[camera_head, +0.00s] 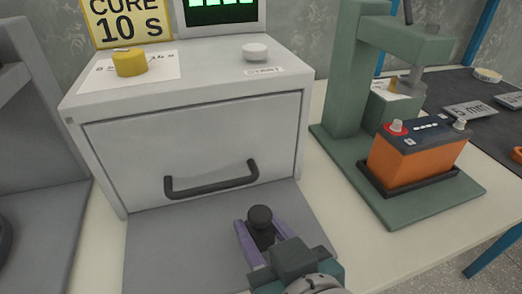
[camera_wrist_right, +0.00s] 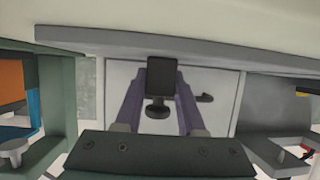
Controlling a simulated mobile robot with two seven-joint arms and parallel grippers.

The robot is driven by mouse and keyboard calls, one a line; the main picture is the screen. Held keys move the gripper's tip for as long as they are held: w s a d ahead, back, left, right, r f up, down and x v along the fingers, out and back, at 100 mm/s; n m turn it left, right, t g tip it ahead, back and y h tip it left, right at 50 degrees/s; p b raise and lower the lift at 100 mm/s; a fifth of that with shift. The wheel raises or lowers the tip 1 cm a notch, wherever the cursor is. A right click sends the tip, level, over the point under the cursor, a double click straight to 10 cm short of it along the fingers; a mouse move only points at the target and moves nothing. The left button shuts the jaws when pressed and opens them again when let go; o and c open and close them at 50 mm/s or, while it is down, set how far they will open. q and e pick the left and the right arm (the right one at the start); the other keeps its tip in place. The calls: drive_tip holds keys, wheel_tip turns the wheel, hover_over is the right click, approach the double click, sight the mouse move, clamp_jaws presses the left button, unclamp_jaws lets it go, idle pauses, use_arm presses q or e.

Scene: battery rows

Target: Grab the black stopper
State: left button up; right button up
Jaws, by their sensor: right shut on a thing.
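The black stopper (camera_head: 260,217) is a small dark piece with a rounded knob top. My right gripper (camera_head: 259,233) is shut on it, with a purple finger on each side, in front of the grey cabinet. In the right wrist view the stopper (camera_wrist_right: 160,82) sits between the two purple fingers (camera_wrist_right: 160,100), its wide block end and its round knob both showing. In the head view the fingers and the gripper body partly hide its lower part. My left gripper is not in view.
A grey cabinet (camera_head: 200,130) with a black bar handle (camera_head: 212,182) stands behind the gripper. A green press (camera_head: 345,100) holds an orange battery (camera_head: 415,155) at right. A yellow knob (camera_head: 130,62) and a white button (camera_head: 255,50) sit on the cabinet top.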

clamp_jaws()
drive_tip(key=shift+r, duration=0.1)
